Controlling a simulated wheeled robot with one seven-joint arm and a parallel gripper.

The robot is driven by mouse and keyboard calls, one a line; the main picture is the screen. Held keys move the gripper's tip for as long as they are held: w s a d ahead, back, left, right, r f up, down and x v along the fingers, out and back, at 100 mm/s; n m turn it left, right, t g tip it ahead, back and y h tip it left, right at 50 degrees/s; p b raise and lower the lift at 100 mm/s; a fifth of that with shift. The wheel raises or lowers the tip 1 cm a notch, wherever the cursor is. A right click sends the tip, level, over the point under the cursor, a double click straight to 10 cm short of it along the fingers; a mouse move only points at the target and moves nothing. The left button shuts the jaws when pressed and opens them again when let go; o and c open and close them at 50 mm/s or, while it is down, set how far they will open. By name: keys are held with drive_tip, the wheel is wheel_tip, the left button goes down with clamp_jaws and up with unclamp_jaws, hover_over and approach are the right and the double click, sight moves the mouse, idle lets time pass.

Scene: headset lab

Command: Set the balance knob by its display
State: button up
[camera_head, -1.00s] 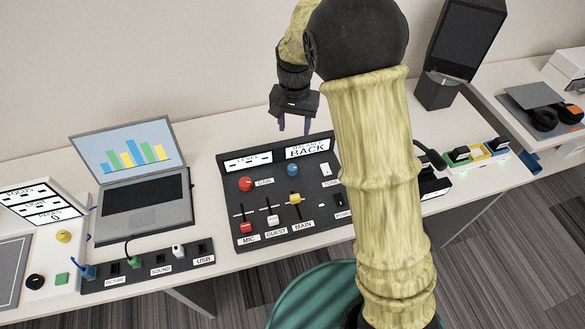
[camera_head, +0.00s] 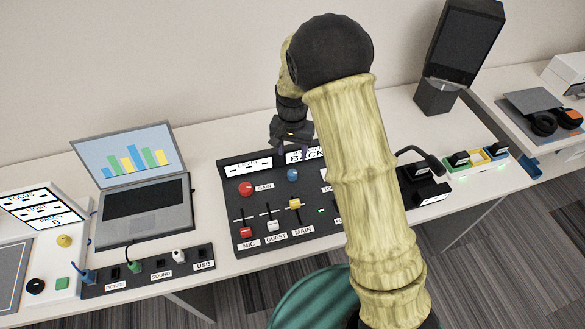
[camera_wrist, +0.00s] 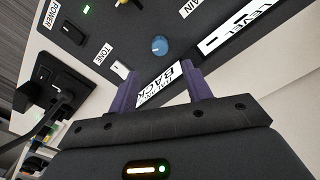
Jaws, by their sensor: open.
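A blue knob (camera_head: 292,174) sits on the black control panel (camera_head: 262,212), below a white display (camera_head: 293,157) on its raised back edge. The word BACK is readable there; its upper line is unclear and my gripper covers part of it. In the wrist view the blue knob (camera_wrist: 160,46) is beyond my fingertips, with the display (camera_wrist: 160,82) nearer and partly between them. My gripper (camera_head: 303,149) is open and empty above the panel's back edge. Its two purple fingers (camera_wrist: 161,87) are apart and do not touch the knob.
The panel also has a red GAIN knob (camera_head: 246,188), a LEVEL display (camera_head: 247,165) and three sliders, including the yellow MAIN one (camera_head: 295,203). A laptop (camera_head: 145,200) stands left. My arm hides the panel's right part.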

sight(293, 172)
wheel_tip(293, 172, down, 10)
drive_tip(key=shift+r+p, duration=0.25)
drive_tip(key=shift+p, duration=0.15)
drive_tip(key=shift+c, duration=0.2)
